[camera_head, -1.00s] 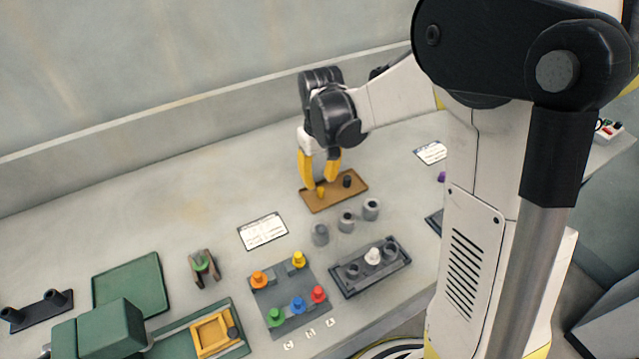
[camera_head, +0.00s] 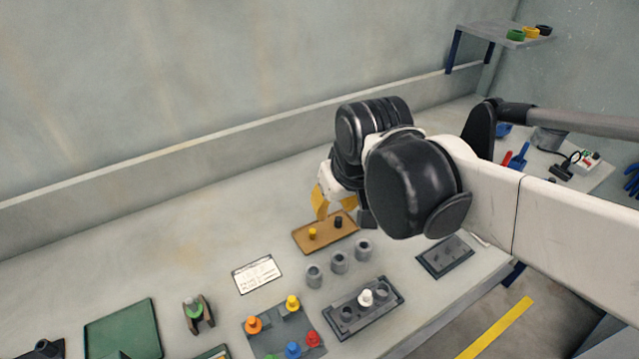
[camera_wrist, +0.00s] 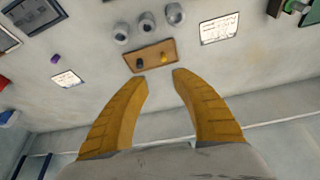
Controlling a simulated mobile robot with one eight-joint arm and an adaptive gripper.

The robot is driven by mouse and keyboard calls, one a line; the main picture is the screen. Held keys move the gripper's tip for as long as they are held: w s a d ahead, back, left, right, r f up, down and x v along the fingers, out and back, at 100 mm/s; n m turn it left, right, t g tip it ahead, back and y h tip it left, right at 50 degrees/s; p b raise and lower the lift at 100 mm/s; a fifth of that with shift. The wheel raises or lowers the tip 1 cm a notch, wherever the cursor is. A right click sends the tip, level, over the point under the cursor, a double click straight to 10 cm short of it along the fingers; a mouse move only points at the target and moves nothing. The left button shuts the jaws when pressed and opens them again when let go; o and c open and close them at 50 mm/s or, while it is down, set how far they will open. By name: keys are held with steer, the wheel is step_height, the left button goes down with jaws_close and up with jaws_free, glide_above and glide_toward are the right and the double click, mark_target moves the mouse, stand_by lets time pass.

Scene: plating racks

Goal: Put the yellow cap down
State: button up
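A small yellow cap (camera_head: 312,233) stands on the left part of a brown tray (camera_head: 305,243), with a black cap (camera_head: 339,222) to its right. In the wrist view the yellow cap (camera_wrist: 161,56) is at the right of the tray (camera_wrist: 150,64) and the black cap (camera_wrist: 139,63) at the left. My gripper (camera_wrist: 160,76) is open with its yellow fingers spread and nothing between them. It is apart from the cap, above and behind the tray. Another yellow cap (camera_head: 292,302) sits on a grey plate (camera_head: 272,325) with orange, red, blue and green ones.
Three grey cylinders (camera_head: 338,262) stand in front of the tray. A dark rack (camera_head: 385,305) holding a white piece (camera_head: 365,297) is nearer the front. A white card (camera_head: 257,274) lies left of the tray. The table behind the card is clear.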

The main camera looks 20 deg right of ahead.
steer(key=s+t, duration=0.1)
steer(key=s, duration=0.1)
steer(key=s+t, duration=0.1)
steer(key=s, duration=0.2)
steer(key=shift+s+d+f+m+t, duration=0.2)
steer(key=shift+s+m+t, duration=0.1)
steer(key=shift+s+m, duration=0.1)
steer(key=shift+f, duration=0.25)
stand_by(0.5)
